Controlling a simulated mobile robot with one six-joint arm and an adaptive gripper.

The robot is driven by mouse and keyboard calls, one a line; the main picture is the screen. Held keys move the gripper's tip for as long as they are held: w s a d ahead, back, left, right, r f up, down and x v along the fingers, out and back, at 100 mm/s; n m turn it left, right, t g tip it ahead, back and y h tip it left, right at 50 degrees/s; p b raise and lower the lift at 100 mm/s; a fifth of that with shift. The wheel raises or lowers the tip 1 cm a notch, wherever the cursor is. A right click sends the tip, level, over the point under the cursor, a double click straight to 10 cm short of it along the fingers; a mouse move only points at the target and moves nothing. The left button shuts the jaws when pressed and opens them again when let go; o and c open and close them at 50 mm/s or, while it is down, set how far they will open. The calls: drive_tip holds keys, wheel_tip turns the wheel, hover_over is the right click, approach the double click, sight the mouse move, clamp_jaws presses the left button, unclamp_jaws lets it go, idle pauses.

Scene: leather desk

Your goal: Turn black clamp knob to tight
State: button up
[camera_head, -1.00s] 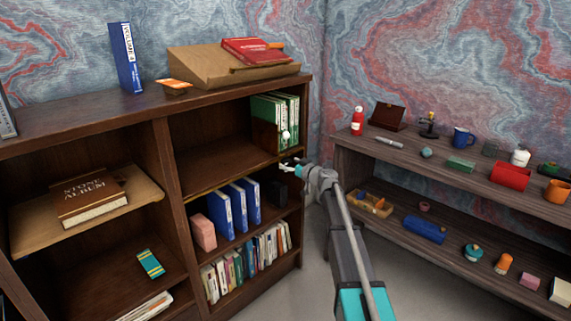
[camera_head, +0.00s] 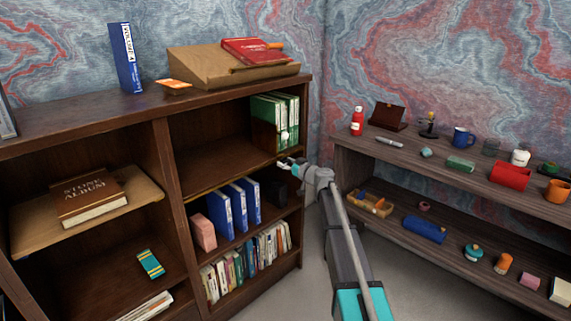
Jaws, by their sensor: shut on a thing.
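My gripper (camera_head: 288,164) is at the right end of the brown bookcase (camera_head: 160,128), at the front edge of the shelf under the green binders (camera_head: 268,120). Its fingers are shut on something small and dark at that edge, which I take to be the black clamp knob. The knob is mostly hidden by the fingers and too small to make out, so its turn position cannot be read. A small white ball (camera_head: 285,137) shows just above the gripper, in front of the binders.
Blue binders (camera_head: 237,206) and a dark block (camera_head: 277,193) stand on the shelf below my gripper. A wooden shelf unit (camera_head: 350,143) with several small items, including a red bottle (camera_head: 357,121), is to the right. Bare floor lies between the two units.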

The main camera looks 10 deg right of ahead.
drive_tip(key=shift+d, duration=0.15)
drive_tip(key=shift+m, duration=0.5)
drive_tip(key=m, duration=0.4)
drive_tip(key=shift+d, duration=0.1)
drive_tip(key=m, duration=1.2)
drive_tip(key=shift+s+m, duration=0.1)
drive_tip(key=shift+m, duration=0.2)
drive_tip(key=o, duration=0.9)
drive_tip(key=shift+o, duration=1.3)
